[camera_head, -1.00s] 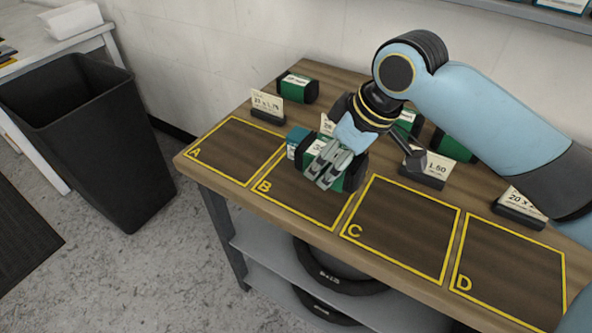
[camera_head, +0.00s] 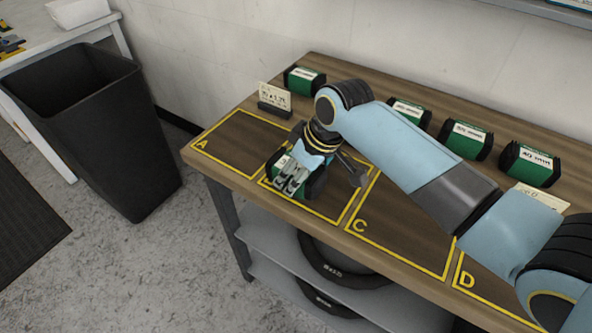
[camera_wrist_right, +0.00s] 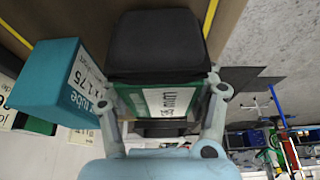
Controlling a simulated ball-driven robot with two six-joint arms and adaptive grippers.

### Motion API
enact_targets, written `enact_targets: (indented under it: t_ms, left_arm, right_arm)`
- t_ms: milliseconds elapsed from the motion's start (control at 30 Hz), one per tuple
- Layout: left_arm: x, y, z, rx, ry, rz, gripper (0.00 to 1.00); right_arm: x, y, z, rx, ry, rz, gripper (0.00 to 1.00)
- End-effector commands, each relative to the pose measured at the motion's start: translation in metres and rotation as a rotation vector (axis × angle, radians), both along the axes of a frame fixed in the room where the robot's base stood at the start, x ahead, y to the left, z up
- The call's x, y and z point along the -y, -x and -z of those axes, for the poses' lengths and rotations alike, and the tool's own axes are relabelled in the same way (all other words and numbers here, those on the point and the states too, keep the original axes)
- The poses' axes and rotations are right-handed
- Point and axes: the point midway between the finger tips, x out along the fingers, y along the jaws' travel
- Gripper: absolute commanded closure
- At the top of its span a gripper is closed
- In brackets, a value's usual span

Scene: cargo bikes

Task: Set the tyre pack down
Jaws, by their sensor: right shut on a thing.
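My right gripper (camera_head: 291,181) is shut on a tyre pack (camera_head: 314,187), a green and black block with a white label. The pack is over square B (camera_head: 337,217), between squares A and C. I cannot tell whether its underside touches the table. In the right wrist view the pack's black end (camera_wrist_right: 157,42) and label show between the fingers (camera_wrist_right: 160,98). A teal box (camera_wrist_right: 62,82) with "tube" and "1.75" on it is close beside the pack in that view. My left gripper is not in view.
Square A (camera_head: 235,140) is bare. Square C (camera_head: 400,222) shows no pack; my right arm crosses above the table. Several more green packs (camera_head: 465,140) stand along the back, with a size card (camera_head: 275,97) behind A. A black bin (camera_head: 100,130) stands left of the table.

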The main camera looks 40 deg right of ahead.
Motion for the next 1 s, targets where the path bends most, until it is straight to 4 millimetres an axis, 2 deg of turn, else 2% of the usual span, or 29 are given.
enact_targets:
  t_ms: [133, 167, 300, 333, 667, 767, 1000]
  left_arm:
    - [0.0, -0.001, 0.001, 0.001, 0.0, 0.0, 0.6]
    - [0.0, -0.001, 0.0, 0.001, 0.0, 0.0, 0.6]
    - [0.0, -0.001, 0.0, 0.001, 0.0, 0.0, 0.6]
    - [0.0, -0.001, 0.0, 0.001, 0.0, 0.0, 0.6]
    - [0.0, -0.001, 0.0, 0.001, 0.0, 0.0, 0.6]
    - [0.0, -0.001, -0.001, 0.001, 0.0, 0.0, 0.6]
    - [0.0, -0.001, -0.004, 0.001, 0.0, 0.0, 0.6]
  right_arm:
    - [0.0, 0.0, 0.002, 0.001, 0.0, 0.0, 0.96]
    - [0.0, 0.0, 0.002, -0.001, 0.0, 0.0, 0.39]
    - [0.0, 0.0, 0.002, -0.001, 0.0, 0.0, 0.21]
    - [0.0, 0.0, 0.002, -0.001, 0.0, 0.0, 0.18]
    - [0.001, 0.0, -0.002, 0.001, 0.0, 0.0, 0.18]
    - [0.003, 0.004, -0.014, 0.003, 0.001, 0.0, 0.18]
    - [0.011, 0.023, -0.063, 0.003, 0.003, -0.001, 0.18]
